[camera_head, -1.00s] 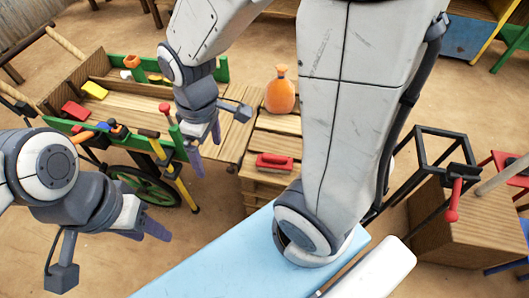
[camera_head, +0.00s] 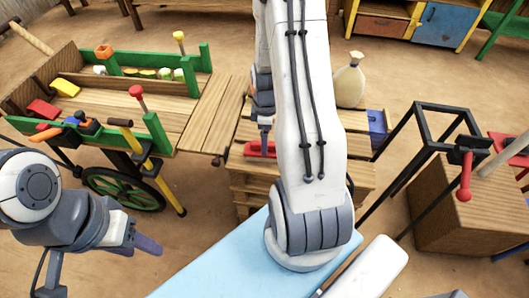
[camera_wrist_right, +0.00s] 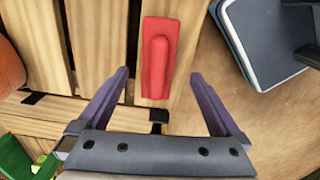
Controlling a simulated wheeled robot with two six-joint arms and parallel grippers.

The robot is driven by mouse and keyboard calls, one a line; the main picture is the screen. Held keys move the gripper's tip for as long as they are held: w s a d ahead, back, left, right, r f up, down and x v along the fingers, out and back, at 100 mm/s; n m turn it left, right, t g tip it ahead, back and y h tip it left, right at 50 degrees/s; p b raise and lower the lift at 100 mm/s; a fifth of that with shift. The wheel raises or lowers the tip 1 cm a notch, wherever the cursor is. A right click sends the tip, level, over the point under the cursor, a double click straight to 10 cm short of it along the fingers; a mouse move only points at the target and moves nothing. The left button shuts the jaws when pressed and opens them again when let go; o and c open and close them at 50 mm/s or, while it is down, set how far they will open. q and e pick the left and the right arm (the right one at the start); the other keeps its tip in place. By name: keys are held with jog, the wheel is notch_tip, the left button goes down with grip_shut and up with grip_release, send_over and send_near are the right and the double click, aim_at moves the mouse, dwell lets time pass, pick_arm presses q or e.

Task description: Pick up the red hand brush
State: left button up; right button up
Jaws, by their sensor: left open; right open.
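The red hand brush (camera_head: 258,149) lies on a slatted wooden stand (camera_head: 249,184). My right arm covers part of it in the head view. In the right wrist view the brush (camera_wrist_right: 160,55) lies lengthwise up the picture, its raised handle on top. My right gripper (camera_wrist_right: 159,76) is open and empty, with one finger on each side of the brush's line. The brush lies ahead, between and beyond the fingertips, with no contact visible. In the head view that gripper (camera_head: 265,138) is mostly hidden by its arm. My left gripper (camera_head: 143,243) is open and empty at lower left.
A wooden cart (camera_head: 150,110) with green boards and several small items stands at left. A cream sack (camera_head: 350,84) stands behind the stand. An orange rounded thing (camera_wrist_right: 8,68) is at the wrist view's left edge. A wooden block with a red-handled clamp (camera_head: 465,180) is at right.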

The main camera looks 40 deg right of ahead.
jog(key=f, duration=0.3)
jog(key=f+b, duration=0.1)
jog(key=f, duration=0.1)
jog(key=shift+w, duration=0.25)
jog(key=shift+c, duration=0.3)
grip_shut()
